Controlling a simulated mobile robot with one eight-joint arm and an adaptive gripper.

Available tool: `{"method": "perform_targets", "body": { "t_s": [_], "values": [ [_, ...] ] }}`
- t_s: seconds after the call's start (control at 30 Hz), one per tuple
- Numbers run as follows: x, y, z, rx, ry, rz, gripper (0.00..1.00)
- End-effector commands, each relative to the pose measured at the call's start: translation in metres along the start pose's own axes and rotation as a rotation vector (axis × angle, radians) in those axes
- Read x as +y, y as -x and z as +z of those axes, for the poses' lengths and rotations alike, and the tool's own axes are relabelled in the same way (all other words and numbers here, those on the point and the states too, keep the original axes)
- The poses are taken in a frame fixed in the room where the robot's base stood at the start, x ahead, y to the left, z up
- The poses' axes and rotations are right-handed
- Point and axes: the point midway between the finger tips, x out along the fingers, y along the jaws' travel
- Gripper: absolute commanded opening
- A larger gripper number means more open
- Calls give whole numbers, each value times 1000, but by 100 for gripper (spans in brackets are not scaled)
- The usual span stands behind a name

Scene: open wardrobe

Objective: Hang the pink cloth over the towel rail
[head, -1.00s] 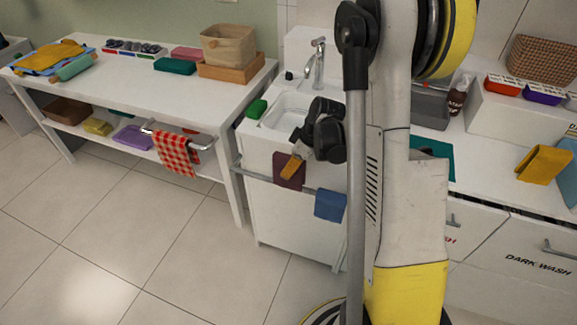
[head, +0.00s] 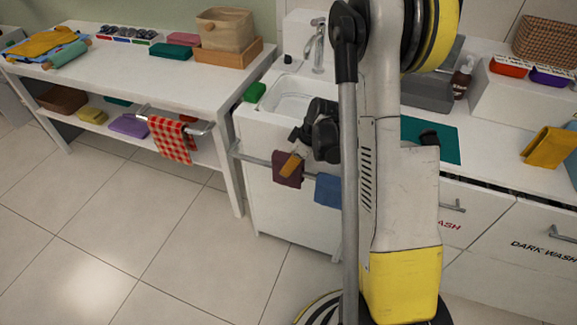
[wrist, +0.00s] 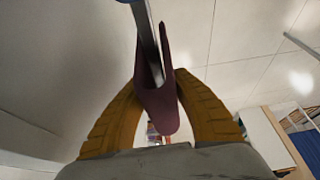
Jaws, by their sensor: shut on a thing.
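A dark pink, almost maroon cloth (head: 287,178) is at the towel rail (head: 252,158) on the front of the white sink cabinet. In the wrist view the cloth (wrist: 158,108) is folded around the rail (wrist: 148,38), with a flap on each side. My gripper (head: 291,166) has orange-yellow fingers closed on the cloth; in the wrist view the fingers (wrist: 160,80) stand on both sides of it. A blue cloth (head: 328,190) hangs on the same rail, just to the right. My dark wrist hides part of the cabinet behind.
A red checked cloth (head: 172,139) hangs on another rail at the white table (head: 110,75) to the left. The sink (head: 290,95) and tap (head: 318,45) are above my gripper. A green block (head: 254,92) lies by the sink. The floor in front is clear.

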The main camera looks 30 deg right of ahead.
Motion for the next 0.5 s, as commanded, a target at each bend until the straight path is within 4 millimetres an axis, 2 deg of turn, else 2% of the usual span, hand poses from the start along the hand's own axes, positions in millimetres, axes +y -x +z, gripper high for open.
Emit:
{"method": "perform_targets", "body": {
  "t_s": [0.23, 0.27, 0.3, 0.5],
  "values": [
    [0, 0, 0, 0, 0, 0, 0],
    [0, 0, 0, 0, 0, 0, 40],
    [0, 0, 0, 0, 0, 0, 52],
    [0, 0, 0, 0, 0, 0, 53]
  ]
}}
